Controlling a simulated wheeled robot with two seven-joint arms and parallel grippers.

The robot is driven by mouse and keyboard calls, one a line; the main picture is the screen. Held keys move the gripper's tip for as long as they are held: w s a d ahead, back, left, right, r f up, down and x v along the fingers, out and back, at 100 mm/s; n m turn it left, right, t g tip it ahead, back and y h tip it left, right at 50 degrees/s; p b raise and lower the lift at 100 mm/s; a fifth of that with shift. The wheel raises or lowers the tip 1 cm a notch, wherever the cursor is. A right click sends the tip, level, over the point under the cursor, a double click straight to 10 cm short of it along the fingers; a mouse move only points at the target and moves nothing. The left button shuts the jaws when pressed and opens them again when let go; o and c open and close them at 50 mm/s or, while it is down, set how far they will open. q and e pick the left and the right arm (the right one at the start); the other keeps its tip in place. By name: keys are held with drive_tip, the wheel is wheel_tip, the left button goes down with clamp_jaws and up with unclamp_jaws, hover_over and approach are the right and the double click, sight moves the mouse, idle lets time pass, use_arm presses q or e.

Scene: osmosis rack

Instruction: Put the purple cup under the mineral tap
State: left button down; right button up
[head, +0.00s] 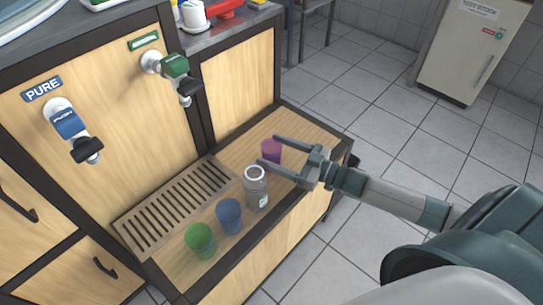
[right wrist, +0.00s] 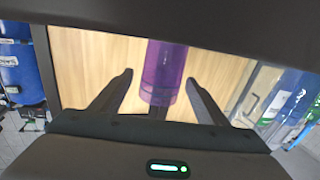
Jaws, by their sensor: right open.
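The purple cup (head: 271,151) stands upright on the wooden shelf, at its far right part. It also shows in the right wrist view (right wrist: 163,70). My right gripper (head: 266,150) is open, with one finger on each side of the cup and a gap to each finger; its fingers also show in the right wrist view (right wrist: 159,78). The tap with green parts (head: 175,67) is on the wooden panel under a green label too small to read. The other tap (head: 68,124) is blue, under a label reading PURE. My left gripper is out of view.
The slatted drip grate (head: 158,216) below the taps is bare. Dark edging (head: 244,249) borders the shelf.

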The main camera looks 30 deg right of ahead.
drive_tip(key=shift+w+a, duration=0.4)
drive_tip(key=shift+w, duration=0.1)
drive_tip(key=shift+c, duration=0.3)
drive_tip(key=c, duration=1.1)
drive_tip(key=shift+c, duration=0.2)
